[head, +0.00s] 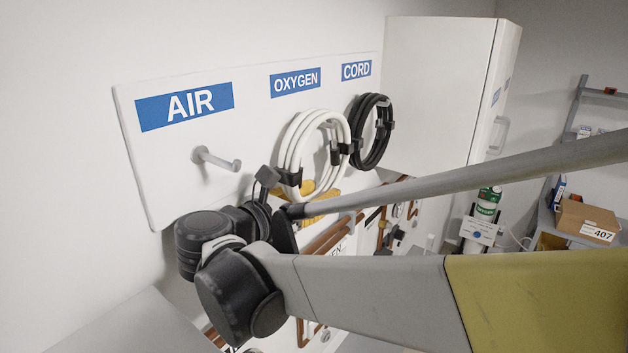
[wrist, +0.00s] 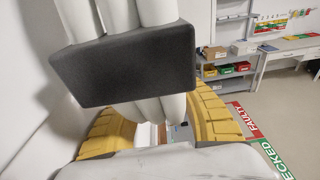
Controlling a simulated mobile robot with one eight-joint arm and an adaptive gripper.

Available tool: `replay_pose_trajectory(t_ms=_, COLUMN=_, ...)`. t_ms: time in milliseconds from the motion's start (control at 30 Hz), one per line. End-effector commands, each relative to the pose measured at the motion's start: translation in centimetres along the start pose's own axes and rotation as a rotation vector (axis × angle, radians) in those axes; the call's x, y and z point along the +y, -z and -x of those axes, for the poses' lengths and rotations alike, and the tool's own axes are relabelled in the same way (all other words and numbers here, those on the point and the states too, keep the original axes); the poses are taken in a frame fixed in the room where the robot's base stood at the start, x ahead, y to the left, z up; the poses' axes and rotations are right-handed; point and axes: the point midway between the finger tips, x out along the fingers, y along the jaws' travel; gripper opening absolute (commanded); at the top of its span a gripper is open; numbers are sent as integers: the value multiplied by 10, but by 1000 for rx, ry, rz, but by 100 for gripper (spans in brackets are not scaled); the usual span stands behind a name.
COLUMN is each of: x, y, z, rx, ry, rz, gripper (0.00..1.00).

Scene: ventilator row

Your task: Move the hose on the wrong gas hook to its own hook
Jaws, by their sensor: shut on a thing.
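The white coiled hose (head: 292,150) is below the OXYGEN label (head: 295,82), with black bands around its strands. Whether it still bears on the hook there cannot be told. My gripper (head: 316,194) is at the coil's lower part, partly hidden by my arm. In the wrist view, its yellow fingers (wrist: 160,112) stand on both sides of the white strands (wrist: 155,12), just below a dark band (wrist: 125,65), and it is shut on the hose. The AIR hook (head: 217,160) is bare, under the AIR label (head: 185,105).
A black coiled cord (head: 371,132) hangs under the CORD label (head: 356,70), close to the right of the hose. A white cabinet (head: 437,90) stands beyond it. Equipment with brown rails (head: 335,234) is below the board. The board (head: 150,180) is clear around the AIR hook.

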Motion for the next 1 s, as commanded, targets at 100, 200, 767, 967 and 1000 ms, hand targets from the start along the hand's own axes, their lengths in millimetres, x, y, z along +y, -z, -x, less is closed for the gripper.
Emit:
replay_pose_trajectory(t_ms=100, x=0, y=0, z=0, rx=-1, ry=0, rz=0, gripper=55)
replay_pose_trajectory(t_ms=200, x=0, y=0, z=0, rx=-1, ry=0, rz=0, gripper=56)
replay_pose_trajectory(t_ms=767, x=1, y=0, z=46, rx=0, ry=-3, rz=1, gripper=56)
replay_pose_trajectory(t_ms=967, x=0, y=0, z=72, rx=0, ry=-2, rz=0, gripper=56)
replay_pose_trajectory(t_ms=1000, x=0, y=0, z=75, rx=0, ry=-2, rz=0, gripper=56)
